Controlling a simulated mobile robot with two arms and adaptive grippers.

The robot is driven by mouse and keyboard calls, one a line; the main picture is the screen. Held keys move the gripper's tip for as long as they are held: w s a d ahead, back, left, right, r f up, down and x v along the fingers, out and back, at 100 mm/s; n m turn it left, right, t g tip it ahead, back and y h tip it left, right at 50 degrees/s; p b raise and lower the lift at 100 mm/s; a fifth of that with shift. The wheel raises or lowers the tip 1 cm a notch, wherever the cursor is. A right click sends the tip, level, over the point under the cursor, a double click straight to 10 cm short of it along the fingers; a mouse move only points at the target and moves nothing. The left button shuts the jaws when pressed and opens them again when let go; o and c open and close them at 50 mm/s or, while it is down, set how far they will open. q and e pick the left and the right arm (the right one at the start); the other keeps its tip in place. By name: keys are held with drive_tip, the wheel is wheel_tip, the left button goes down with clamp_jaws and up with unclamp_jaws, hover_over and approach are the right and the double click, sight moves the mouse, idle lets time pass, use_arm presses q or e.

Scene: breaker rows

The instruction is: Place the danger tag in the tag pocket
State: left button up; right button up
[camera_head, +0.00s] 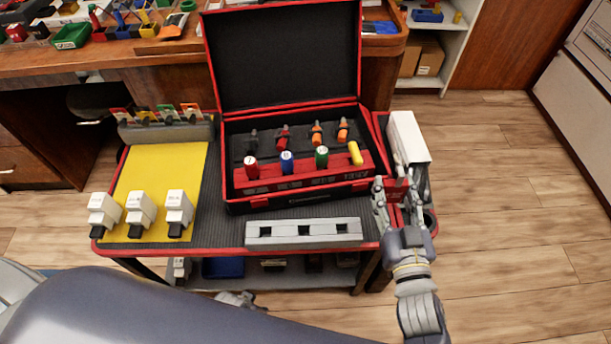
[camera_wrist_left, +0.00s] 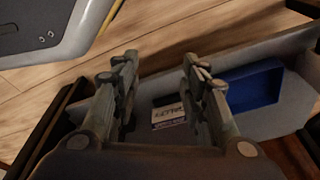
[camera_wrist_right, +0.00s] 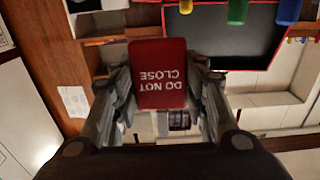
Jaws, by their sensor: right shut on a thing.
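The red danger tag (camera_wrist_right: 159,75), with white "DO NOT CLOSE" lettering, is upside down in the right wrist view. My right gripper (camera_wrist_right: 158,100) is shut on it. In the head view the tag (camera_head: 396,188) is between my right gripper's fingers (camera_head: 397,203), at the cart's right end, in front of a white box (camera_head: 408,137). I cannot tell which thing is the tag pocket. A grey rack (camera_head: 165,130) with several coloured cards stands at the cart's back left. My left gripper (camera_wrist_left: 160,75) is open and empty near the lower shelf; in the head view my arm mostly hides it.
An open red-and-black case (camera_head: 245,207) with coloured handles stands mid-cart. A grey block with three square holes (camera_head: 262,232) lies in front. Three white devices (camera_head: 140,207) stand on a yellow mat (camera_head: 160,165). A blue bin (camera_wrist_left: 245,87) is on the lower shelf. Floor is clear at right.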

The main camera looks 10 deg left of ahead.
wheel_tip(320, 180, down, 6)
drive_tip(key=shift+a+f+b, duration=0.1)
drive_tip(key=shift+f+b, duration=0.1)
drive_tip(key=shift+b, duration=0.95)
wheel_tip(320, 180, down, 4)
drive_tip(key=shift+r+b, duration=0.15)
drive_tip(key=shift+b, duration=0.65)
use_arm(q)
drive_tip(key=w+r, duration=0.4)
drive_tip(key=r, duration=0.9)
drive_tip(key=shift+w+d+t, duration=0.15)
drive_tip(key=shift+d+t, duration=0.05)
drive_tip(key=shift+t, duration=0.2)
use_arm(e)
drive_tip(key=shift+f, duration=0.25)
drive_tip(key=o, duration=0.8)
use_arm(q)
drive_tip(key=shift+r, duration=0.2)
use_arm(e)
drive_tip(key=shift+r, duration=0.15)
